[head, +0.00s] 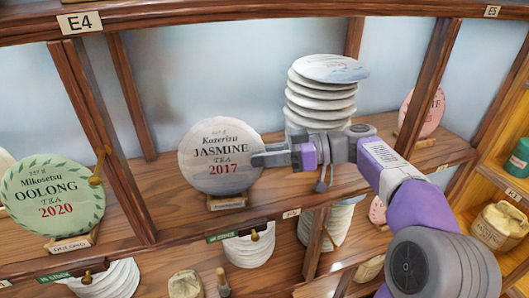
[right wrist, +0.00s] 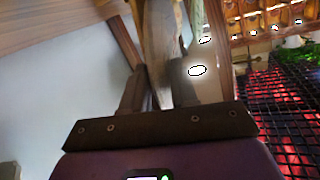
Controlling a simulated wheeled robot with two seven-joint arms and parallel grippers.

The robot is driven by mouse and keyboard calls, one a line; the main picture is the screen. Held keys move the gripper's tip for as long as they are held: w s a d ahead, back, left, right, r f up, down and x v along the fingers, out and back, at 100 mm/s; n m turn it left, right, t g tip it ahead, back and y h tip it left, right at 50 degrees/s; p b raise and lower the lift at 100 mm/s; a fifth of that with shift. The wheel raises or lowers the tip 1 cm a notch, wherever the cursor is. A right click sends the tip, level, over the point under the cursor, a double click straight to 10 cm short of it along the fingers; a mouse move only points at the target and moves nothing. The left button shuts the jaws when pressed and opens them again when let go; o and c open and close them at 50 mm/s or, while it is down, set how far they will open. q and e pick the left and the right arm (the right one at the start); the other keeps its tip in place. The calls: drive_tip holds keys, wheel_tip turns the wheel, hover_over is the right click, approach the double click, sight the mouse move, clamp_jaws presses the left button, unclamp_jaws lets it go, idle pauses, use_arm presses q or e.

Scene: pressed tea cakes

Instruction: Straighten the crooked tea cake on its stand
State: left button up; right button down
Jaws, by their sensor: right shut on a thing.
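The pale round tea cake (head: 220,180), printed "Jasmine Tea 2017", stands upright on a small wooden stand (head: 226,202) on the shelf. Its lettering rises slightly toward the right in the head view, much as the shelf edge does. My right gripper (head: 262,158) reaches in from the right and is shut on the cake's right edge. In the right wrist view the cake (right wrist: 160,45) shows edge-on between the two dark fingers (right wrist: 158,90). My left gripper is not in view.
A stack of white cakes (head: 320,95) stands close behind my right gripper. A green Oolong cake (head: 50,195) stands on the left beyond a wooden post (head: 105,140). A pink cake (head: 424,112) is at the right. Stacked wrapped cakes (head: 250,248) sit below.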

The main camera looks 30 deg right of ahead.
drive_tip(key=shift+f+b, duration=0.3)
drive_tip(key=shift+b, duration=0.3)
idle(0.6)
drive_tip(key=shift+c, duration=0.8)
unclamp_jaws()
drive_tip(key=shift+d, duration=0.1)
idle(0.4)
drive_tip(key=shift+v, duration=0.9)
drive_tip(key=shift+d, duration=0.15)
drive_tip(key=shift+v, duration=0.85)
drive_tip(key=shift+w+f, duration=0.1)
